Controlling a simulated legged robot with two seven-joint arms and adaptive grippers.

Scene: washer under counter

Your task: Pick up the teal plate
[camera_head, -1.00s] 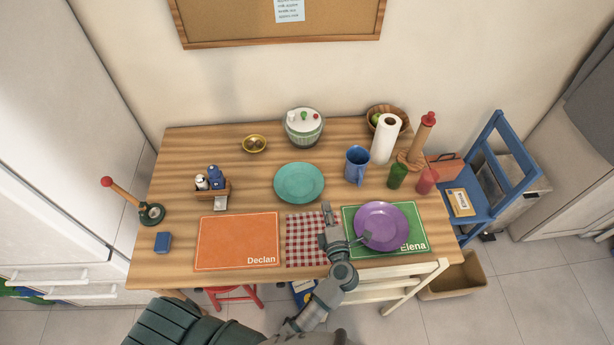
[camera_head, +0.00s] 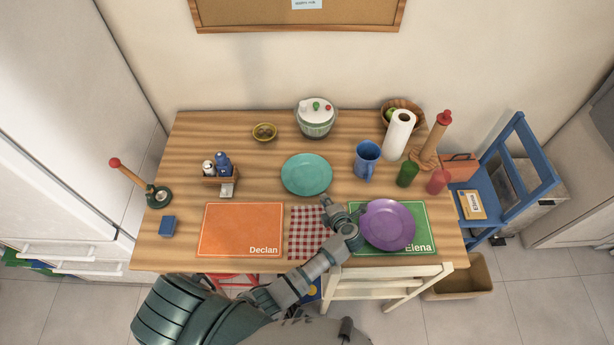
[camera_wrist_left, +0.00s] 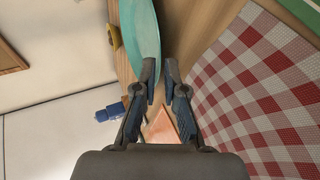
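The teal plate (camera_head: 306,174) lies flat on the table's middle, behind the red checked cloth. Its rim also shows in the left wrist view (camera_wrist_left: 143,32), just beyond my fingertips. My left gripper (camera_head: 343,204) is above the right side of the checked cloth, on the near right side of the teal plate and apart from it as far as I can tell. In the left wrist view my left gripper (camera_wrist_left: 161,64) has its two fingers apart with nothing between them. My right gripper is not in view.
A purple plate (camera_head: 389,225) lies on the green Elena mat (camera_head: 424,243), right beside my left gripper. The checked cloth (camera_head: 306,241) and orange Declan mat (camera_head: 240,229) lie to the left. A blue mug (camera_head: 367,158) stands right of the teal plate.

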